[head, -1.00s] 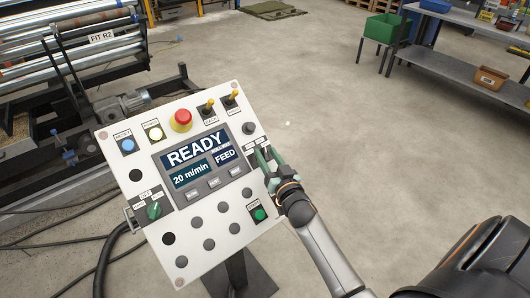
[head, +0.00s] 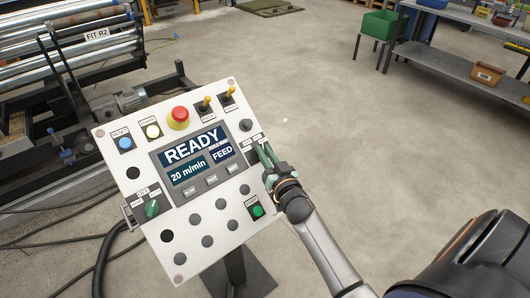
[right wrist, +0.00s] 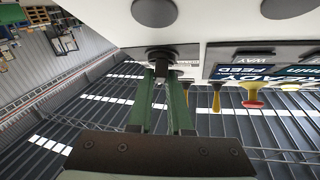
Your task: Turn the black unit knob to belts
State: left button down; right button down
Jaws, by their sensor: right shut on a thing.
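The white control panel (head: 128,187) stands tilted on a post in the middle of the head view. My right gripper (head: 264,156) reaches its right edge from the lower right, with green fingers. In the right wrist view the fingers (right wrist: 161,88) are shut on the black unit knob (right wrist: 160,54), one on each side. The knob is mostly hidden by the fingers in the head view, and its pointing direction cannot be read. The display (head: 190,159) reads READY, 20 m/min and FEED; a small line above FEED is too small to read. My left gripper is out of view.
The panel also carries a red mushroom button (head: 178,117), yellow toggles (head: 206,104), a green selector (head: 152,208) and a green button (head: 257,211). A roller machine (head: 60,50) is at the left. A green bin (head: 380,23) and shelving (head: 450,65) are at the upper right. The floor between is clear.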

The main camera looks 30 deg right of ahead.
jog(key=shift+n+y, duration=0.3)
jog(key=shift+n, duration=0.2)
jog(key=n+y, duration=0.1)
jog(key=n+y+p, duration=0.1)
jog(key=n+y, duration=0.1)
jog(key=shift+d+n+t, duration=0.25)
jog(key=shift+n+t, duration=0.15)
jog(key=n+y, duration=0.2)
jog(key=shift+n+y+p, duration=0.3)
jog(key=shift+n, duration=0.1)
jog(key=n+g+y, duration=0.1)
jog(key=n+y, duration=0.1)
jog(key=shift+w+d+n, duration=0.1)
jog(key=shift+d+n, duration=0.05)
jog(key=shift+n, duration=0.15)
jog(key=n+g+y+b, duration=0.1)
jog(key=n+y, duration=0.1)
jog(key=n, duration=0.1)
jog(key=n+g+y+b, duration=0.1)
jog(key=n+g+y, duration=0.1)
jog(key=shift+w+d+n+y, duration=0.1)
jog(key=shift+d+n+y, duration=0.05)
jog(key=shift+n+y, duration=0.2)
jog(key=shift+r+n+g+y+b, duration=0.1)
jog(key=shift+n+g+y+b, duration=0.5)
jog(key=shift+n+g, duration=0.6)
jog(key=shift+r+n+g+y+b, duration=0.1)
jog(key=shift+n+g+y+b, duration=0.5)
jog(key=shift+n, duration=0.95)
jog(key=shift+g, duration=0.3)
